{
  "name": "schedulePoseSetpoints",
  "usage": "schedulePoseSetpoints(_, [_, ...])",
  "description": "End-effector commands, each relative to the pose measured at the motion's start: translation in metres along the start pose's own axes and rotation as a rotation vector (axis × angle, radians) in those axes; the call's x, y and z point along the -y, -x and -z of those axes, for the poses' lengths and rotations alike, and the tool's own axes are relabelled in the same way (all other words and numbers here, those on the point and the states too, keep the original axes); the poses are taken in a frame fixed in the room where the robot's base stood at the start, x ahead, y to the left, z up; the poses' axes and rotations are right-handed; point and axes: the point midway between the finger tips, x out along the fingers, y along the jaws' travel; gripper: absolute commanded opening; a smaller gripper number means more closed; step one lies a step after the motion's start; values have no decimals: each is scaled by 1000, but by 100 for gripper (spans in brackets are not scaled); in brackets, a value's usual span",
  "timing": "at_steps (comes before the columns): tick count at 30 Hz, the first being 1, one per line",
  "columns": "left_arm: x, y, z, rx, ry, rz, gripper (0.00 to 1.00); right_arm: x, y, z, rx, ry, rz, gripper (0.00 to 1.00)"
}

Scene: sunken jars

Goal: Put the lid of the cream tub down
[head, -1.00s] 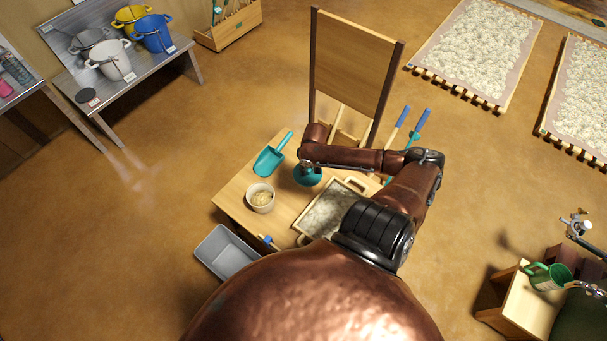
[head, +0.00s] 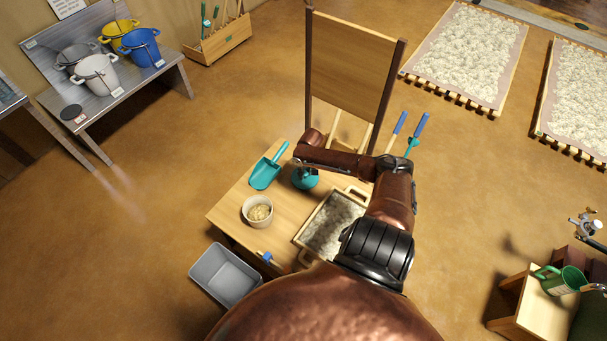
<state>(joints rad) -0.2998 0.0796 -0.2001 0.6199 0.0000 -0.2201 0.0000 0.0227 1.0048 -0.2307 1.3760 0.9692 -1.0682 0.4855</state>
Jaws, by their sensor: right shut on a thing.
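The cream tub (head: 250,217) stands open on the wooden table, with pale grainy stuff inside. A round teal piece (head: 308,182), which looks like its lid, is at my right gripper (head: 302,170), to the right of and behind the tub. My right gripper is shut on it; the fingers are small and partly hidden by my arm. I cannot tell whether the lid touches the tabletop. My left gripper is not in view.
A teal scoop (head: 265,174) lies left of the lid. A tray of pale fibre (head: 312,222) takes the table's right side. A tall wooden board (head: 350,75) stands behind. A grey bin (head: 225,275) is at front left. Bare tabletop (head: 234,193) shows left of the tub.

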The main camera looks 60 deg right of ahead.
Motion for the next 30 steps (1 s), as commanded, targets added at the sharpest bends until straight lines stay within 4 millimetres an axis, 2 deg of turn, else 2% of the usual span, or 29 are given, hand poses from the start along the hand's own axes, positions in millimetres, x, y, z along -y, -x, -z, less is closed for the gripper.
schedulePoseSetpoints(11, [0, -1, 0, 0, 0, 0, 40, 1, -4, 0, -2, 0, 1, 0])
schedulePoseSetpoints(12, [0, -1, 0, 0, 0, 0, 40, 0, -4, 0, -3, 0, 1, 22])
schedulePoseSetpoints(19, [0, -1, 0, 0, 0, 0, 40, 0, -4, 0, -2, 1, 0, 37])
schedulePoseSetpoints(27, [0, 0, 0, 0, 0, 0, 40, 0, -3, 0, -1, 1, 0, 37])
schedulePoseSetpoints(30, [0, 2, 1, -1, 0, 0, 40, 0, 3, 0, -2, 1, -1, 37])
